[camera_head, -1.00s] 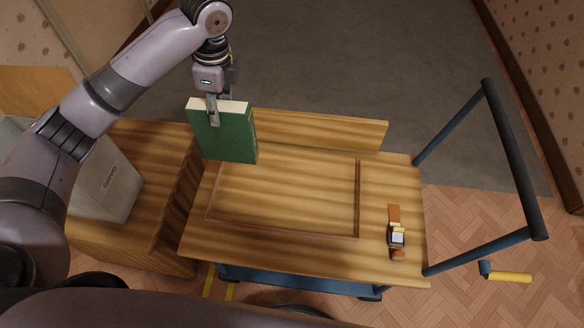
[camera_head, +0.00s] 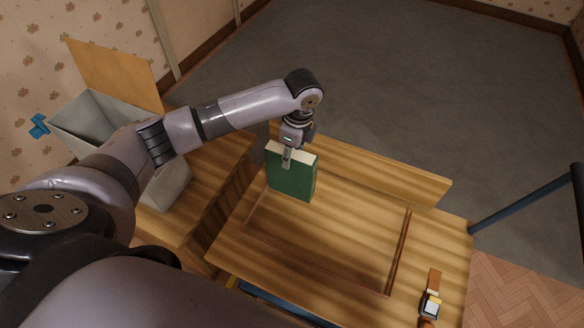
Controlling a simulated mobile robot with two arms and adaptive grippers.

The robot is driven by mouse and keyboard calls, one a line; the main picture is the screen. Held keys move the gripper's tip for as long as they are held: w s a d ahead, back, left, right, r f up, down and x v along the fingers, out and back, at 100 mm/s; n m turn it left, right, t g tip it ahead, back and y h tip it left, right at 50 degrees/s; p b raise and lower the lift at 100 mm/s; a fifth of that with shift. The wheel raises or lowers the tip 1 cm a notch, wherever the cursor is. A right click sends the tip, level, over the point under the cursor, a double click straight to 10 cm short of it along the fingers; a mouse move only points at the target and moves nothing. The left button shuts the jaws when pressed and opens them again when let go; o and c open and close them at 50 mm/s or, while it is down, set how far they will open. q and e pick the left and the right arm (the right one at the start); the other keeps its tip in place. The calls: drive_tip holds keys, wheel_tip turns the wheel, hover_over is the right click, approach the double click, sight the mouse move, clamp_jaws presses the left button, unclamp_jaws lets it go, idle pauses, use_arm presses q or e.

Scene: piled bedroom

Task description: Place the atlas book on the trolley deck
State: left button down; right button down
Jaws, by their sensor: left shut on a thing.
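The atlas book (camera_head: 290,181) is green with pale page edges and stands upright in my left gripper (camera_head: 287,160). The gripper is shut on its top edge. The book is over the back left part of the trolley deck (camera_head: 330,235), a wooden top with a thin raised frame. I cannot tell whether its lower edge touches the deck. My right gripper is not in view.
A wristwatch (camera_head: 431,305) lies at the deck's right end. A wooden board (camera_head: 370,172) stands along the back edge. A grey bin (camera_head: 85,128) stands on a wooden surface at left. A blue handle bar (camera_head: 525,200) rises at right. The framed area is bare.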

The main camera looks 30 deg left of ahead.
sight(291, 169)
use_arm(q)
drive_tip(key=shift+f, duration=3.05)
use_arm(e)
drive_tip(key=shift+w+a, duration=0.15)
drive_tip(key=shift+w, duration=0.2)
use_arm(q)
drive_tip(key=c, duration=1.1)
unclamp_jaws()
drive_tip(key=shift+f, duration=0.15)
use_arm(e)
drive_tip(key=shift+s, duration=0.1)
use_arm(q)
drive_tip(key=r, duration=0.4)
drive_tip(key=d+r, duration=0.1)
drive_tip(key=r, duration=0.7)
drive_tip(key=shift+d+r, duration=0.1)
drive_tip(key=shift+d, duration=0.2)
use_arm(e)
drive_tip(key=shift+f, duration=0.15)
